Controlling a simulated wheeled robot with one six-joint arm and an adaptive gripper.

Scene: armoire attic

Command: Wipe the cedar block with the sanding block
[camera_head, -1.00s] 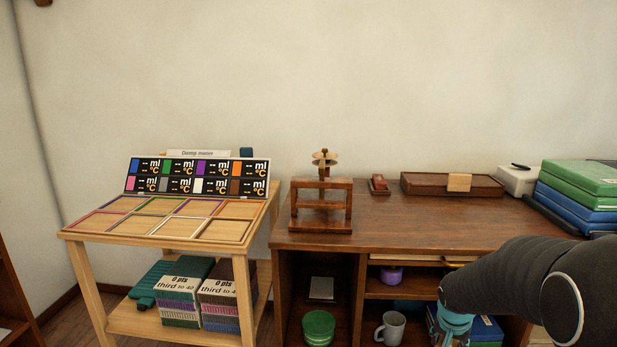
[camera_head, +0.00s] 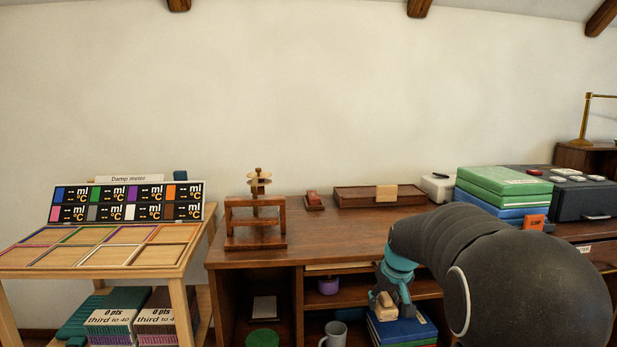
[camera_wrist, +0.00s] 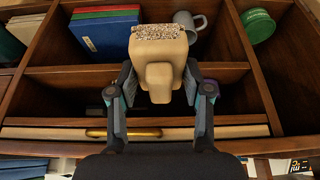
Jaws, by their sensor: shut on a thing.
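My gripper (camera_wrist: 155,92) is shut on the sanding block (camera_wrist: 158,55), a pale tan block with a knob-like grip and a speckled gritty face at its far end. In the head view my gripper (camera_head: 391,283) holds the sanding block (camera_head: 381,306) in front of the desk's open shelves, below the desktop. A small reddish-brown block (camera_head: 313,196), which looks like the cedar block, sits on a small dark base on the desktop, up and left of my gripper. Nothing touches it.
On the desk (camera_head: 345,237) stand a wooden stand (camera_head: 256,222), a long wooden box (camera_head: 350,197) with a pale tag, and stacked green and blue boxes (camera_head: 500,182). The desktop's middle is clear. Below are a mug (camera_head: 335,333) and blue books (camera_head: 403,328).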

